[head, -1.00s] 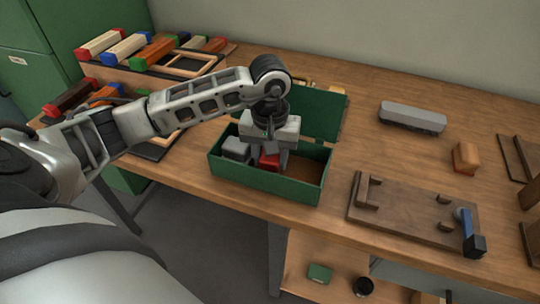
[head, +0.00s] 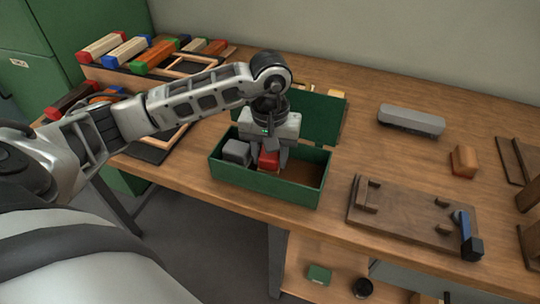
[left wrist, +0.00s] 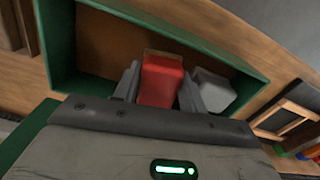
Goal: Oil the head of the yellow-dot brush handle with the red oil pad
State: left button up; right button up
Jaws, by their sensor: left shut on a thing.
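The red oil pad (head: 268,160) is a red block inside the green box near the table's front edge. My left gripper (head: 268,165) reaches down into the box and is shut on the pad. In the left wrist view the red pad (left wrist: 160,80) sits between the two grey fingers (left wrist: 158,92). The brush handle with a blue part and dark head (head: 466,232) rests on the brown wooden fixture (head: 400,217); I cannot see a yellow dot on it. My right gripper is not in view.
A grey block (head: 236,151) lies in the green box (head: 268,189) beside the pad. The box's lid (head: 318,116) stands open behind. A grey bar (head: 411,119) and an orange-brown block (head: 464,161) lie right. Coloured blocks fill racks (head: 150,75) at left.

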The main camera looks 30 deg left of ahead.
pick_arm(q)
jog(key=shift+r+p, duration=1.05)
jog(key=shift+r, duration=1.6)
